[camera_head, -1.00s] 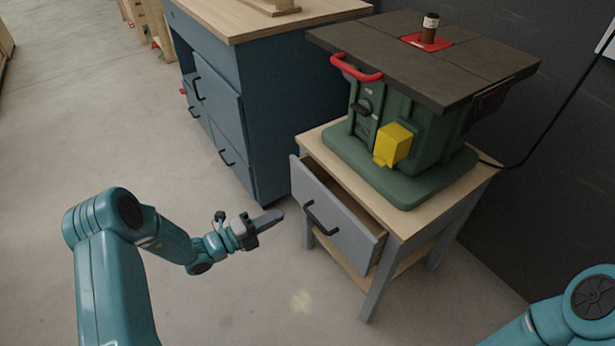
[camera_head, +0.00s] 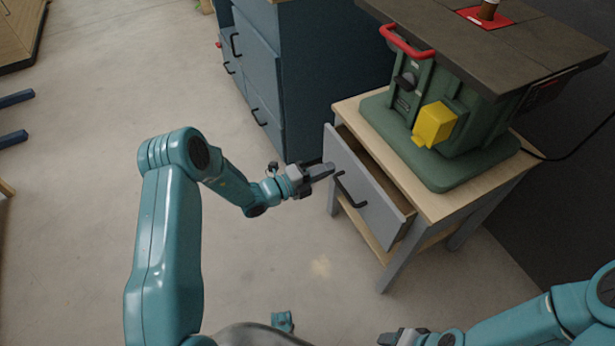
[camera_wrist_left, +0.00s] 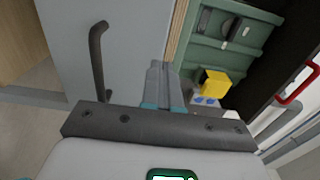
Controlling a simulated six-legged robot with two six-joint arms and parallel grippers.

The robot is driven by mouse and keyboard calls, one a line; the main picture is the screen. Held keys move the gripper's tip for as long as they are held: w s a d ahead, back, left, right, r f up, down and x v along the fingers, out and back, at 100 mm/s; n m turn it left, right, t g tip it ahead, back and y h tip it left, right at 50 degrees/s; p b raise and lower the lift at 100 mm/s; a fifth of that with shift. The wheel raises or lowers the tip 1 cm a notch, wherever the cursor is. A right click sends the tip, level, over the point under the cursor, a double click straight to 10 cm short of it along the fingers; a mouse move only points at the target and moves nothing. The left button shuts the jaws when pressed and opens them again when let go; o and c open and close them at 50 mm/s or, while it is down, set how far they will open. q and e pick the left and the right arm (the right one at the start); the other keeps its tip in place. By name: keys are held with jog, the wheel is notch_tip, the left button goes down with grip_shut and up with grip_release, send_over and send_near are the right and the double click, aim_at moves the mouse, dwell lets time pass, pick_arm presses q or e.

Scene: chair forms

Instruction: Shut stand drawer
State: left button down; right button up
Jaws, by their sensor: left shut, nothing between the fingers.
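The stand (camera_head: 440,205) has a light wooden top, grey legs and a grey drawer (camera_head: 372,205) that is pulled partly open, with its inside showing behind the front. The drawer front has a dark bar handle (camera_head: 350,190). My left gripper (camera_head: 328,170) is shut and empty, with its fingertips close to the drawer front near the handle's upper end. In the left wrist view the shut fingers (camera_wrist_left: 158,85) point at the drawer front, beside the dark handle (camera_wrist_left: 98,60); I cannot tell whether they touch it. My right gripper (camera_head: 390,338) is at the bottom edge, partly cut off.
A green machine (camera_head: 450,125) with a dark table top, red handle and yellow box stands on the stand. A blue cabinet (camera_head: 300,80) stands to the left behind it.

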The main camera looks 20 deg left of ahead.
aim_at(351, 160)
pick_arm(q)
jog(key=shift+b+x, duration=0.45)
jog(key=shift+x, duration=2.1)
jog(key=b+x, duration=0.1)
jog(key=x, duration=0.3)
jog(key=shift+f, duration=0.15)
jog(key=shift+w+d+b, duration=0.2)
jog(key=shift+w+b, duration=0.05)
jog(key=shift+b, duration=0.05)
jog(key=shift+r, duration=0.35)
jog(key=shift+a, duration=0.15)
